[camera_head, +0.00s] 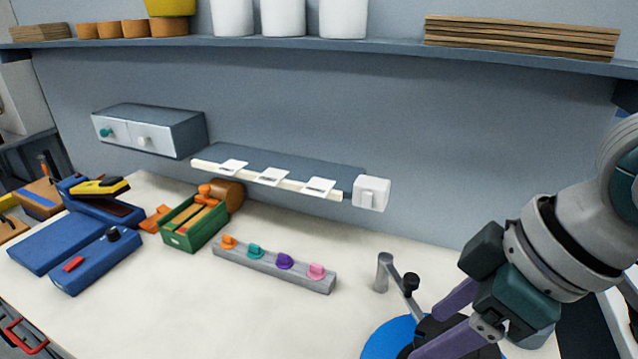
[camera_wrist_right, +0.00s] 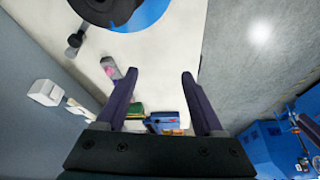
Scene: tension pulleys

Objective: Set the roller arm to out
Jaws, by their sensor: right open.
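The roller arm (camera_head: 398,276) is a thin grey bar running from an upright grey post (camera_head: 382,272) to a black knob (camera_head: 411,283). It stands at the back left edge of a blue disc (camera_head: 385,338) with a black round part on it. In the right wrist view the black knob (camera_wrist_right: 75,40) and the blue disc (camera_wrist_right: 150,14) show at the top. My right gripper (camera_head: 424,333) has purple fingers and hangs in front of the roller arm, over the disc area, apart from the knob. It is open and empty, also in the wrist view (camera_wrist_right: 160,74). My left gripper is out of view.
A grey rail with coloured knobs (camera_head: 273,265) lies left of the post. A green box (camera_head: 195,225), blue devices (camera_head: 75,245) and a wall shelf with a white switch box (camera_head: 371,193) stand further left and behind. The white table between is clear.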

